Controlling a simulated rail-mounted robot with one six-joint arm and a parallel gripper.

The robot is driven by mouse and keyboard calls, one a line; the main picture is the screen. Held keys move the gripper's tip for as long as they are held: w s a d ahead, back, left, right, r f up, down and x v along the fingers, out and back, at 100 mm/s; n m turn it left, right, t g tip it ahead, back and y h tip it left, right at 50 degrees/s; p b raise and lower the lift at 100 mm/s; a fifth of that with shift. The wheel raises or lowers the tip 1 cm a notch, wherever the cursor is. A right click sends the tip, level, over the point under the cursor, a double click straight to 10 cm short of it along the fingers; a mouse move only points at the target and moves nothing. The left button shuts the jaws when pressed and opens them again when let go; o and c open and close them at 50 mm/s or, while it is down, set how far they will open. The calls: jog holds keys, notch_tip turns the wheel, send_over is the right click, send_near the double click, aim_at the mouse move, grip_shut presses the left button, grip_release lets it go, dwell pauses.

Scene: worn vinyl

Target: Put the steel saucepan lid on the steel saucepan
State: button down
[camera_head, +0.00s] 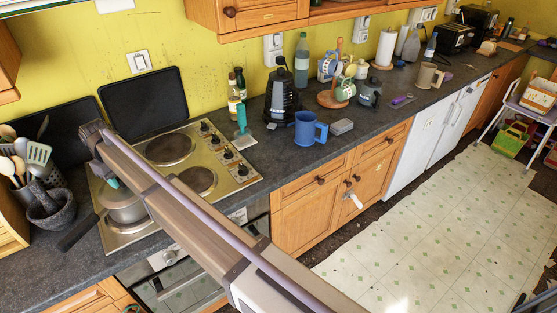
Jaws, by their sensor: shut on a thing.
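The steel saucepan (127,215) stands on the front left part of the hob, its dark handle (78,232) pointing toward the front left. My gripper (110,181) is directly over the saucepan, pointing down, partly hidden by my arm. It is shut on what appears to be the steel saucepan lid (119,195), at the top of the saucepan. I cannot tell whether the lid touches the rim or hangs just above it.
The steel hob (222,157) has bare plates behind and right of the saucepan. A stone mortar (50,208) and a utensil pot stand close on the left. A blue mug (306,130), a teal-handled tool (242,128) and bottles stand to the right. Black boards lean behind.

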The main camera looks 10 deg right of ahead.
jog(key=c, duration=0.7)
grip_release()
jog(key=shift+r, duration=0.1)
jog(key=shift+r+p, duration=3.95)
jog(key=shift+p, duration=0.05)
notch_tip(320, 180, up, 11)
jog(key=p, duration=1)
jog(key=shift+f+p, duration=0.1)
jog(key=shift+p, duration=0.3)
